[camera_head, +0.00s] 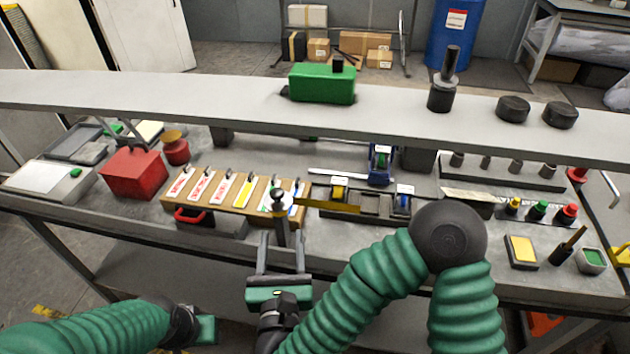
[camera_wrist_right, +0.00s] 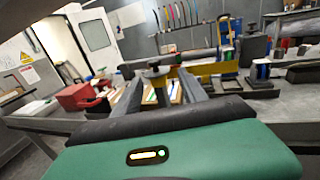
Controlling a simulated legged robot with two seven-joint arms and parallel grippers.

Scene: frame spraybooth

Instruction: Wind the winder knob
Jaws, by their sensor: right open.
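A dark upright post with a small rounded knob on top (camera_head: 279,196) stands at the front edge of the bench, and a yellow bar (camera_head: 330,206) reaches right from beside it. I take this to be the winder knob. In the right wrist view the knob (camera_wrist_right: 158,68) shows between the finger ends. My right gripper (camera_head: 282,240) is open at the bench's front edge, its fingers pointing toward the post. I cannot tell whether they touch it. My left gripper (camera_head: 205,330) is low at the front left, and its fingers are not clear.
A wooden rack of labelled strips (camera_head: 222,207) lies left of the post, with a red box (camera_head: 133,172) farther left. A dark tray with reels (camera_head: 370,203) lies right. A raised grey shelf (camera_head: 220,98) spans the back and carries a green box (camera_head: 322,85).

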